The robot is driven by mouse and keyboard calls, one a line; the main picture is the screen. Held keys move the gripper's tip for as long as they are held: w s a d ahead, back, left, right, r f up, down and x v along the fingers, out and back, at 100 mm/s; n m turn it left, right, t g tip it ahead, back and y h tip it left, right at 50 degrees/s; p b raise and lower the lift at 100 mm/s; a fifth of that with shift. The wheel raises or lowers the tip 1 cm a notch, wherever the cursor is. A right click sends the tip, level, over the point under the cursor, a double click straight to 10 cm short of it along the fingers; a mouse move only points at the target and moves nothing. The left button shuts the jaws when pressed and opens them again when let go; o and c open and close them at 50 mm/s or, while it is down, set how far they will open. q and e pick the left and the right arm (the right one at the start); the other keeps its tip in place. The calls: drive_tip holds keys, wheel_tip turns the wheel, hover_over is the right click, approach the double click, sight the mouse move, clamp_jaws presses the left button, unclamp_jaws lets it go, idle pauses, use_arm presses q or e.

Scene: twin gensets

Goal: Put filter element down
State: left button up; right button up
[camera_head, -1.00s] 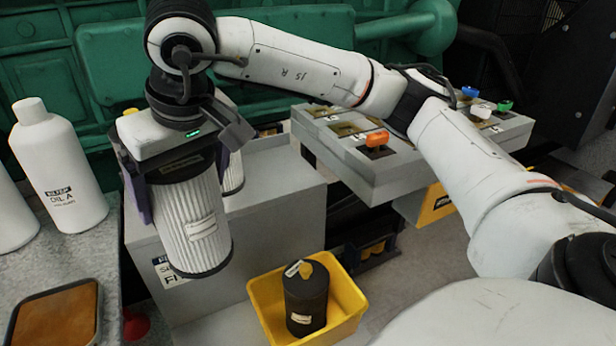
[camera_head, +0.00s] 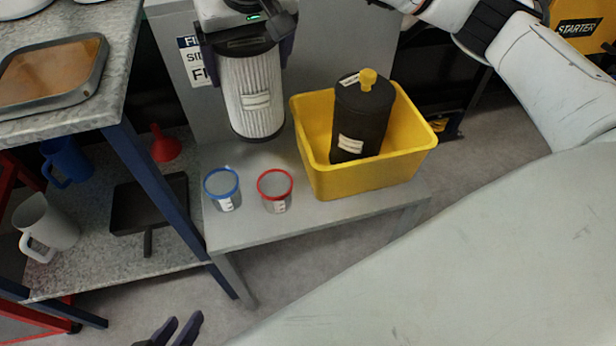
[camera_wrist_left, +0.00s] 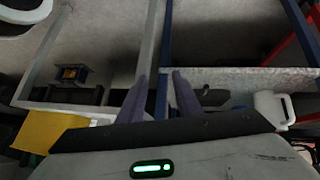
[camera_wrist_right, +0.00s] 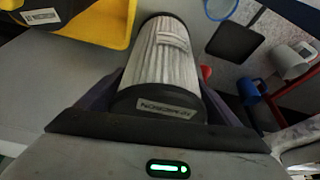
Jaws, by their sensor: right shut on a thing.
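The filter element (camera_head: 250,95) is a white pleated cylinder with dark end caps and a small label. It hangs roughly upright in my right gripper (camera_head: 246,40), at the back of the low grey bench (camera_head: 290,225) and left of the yellow bin. I cannot tell whether its lower end touches the bench. In the right wrist view the fingers close on the dark cap of the element (camera_wrist_right: 165,55). My left gripper (camera_wrist_left: 158,78) is empty, its fingers apart; its fingertips also show at the bottom of the head view (camera_head: 178,330).
The yellow bin (camera_head: 370,180) holds a black canister (camera_head: 362,120) with a yellow cap. A blue-rimmed cup (camera_head: 222,190) and a red-rimmed cup (camera_head: 275,190) stand in front of the element. A worktop with a brown-filled tray (camera_head: 50,75) is at left. The bench's front right is clear.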

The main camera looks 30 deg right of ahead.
sight(257, 111)
wheel_tip(257, 111, down, 6)
drive_tip(key=shift+w+f+b, duration=0.1)
drive_tip(key=shift+f+b, duration=0.05)
drive_tip(key=shift+b, duration=0.85)
drive_tip(key=shift+f, duration=0.7)
wheel_tip(257, 111, down, 2)
drive_tip(key=shift+f+b, duration=0.25)
drive_tip(key=shift+b, duration=0.35)
drive_tip(key=shift+f, duration=0.2)
use_arm(q)
drive_tip(key=shift+w+d+r+h, duration=0.2)
drive_tip(key=shift+d+r+h, duration=0.1)
drive_tip(key=shift+d, duration=0.2)
drive_tip(key=shift+w+d+r+h, duration=0.15)
drive_tip(key=shift+d+r+h, duration=0.15)
drive_tip(key=shift+d, duration=0.15)
use_arm(e)
drive_tip(key=shift+r, duration=0.1)
use_arm(q)
drive_tip(key=shift+f, duration=0.1)
use_arm(e)
drive_tip(key=shift+f, duration=0.2)
drive_tip(key=o, duration=1.1)
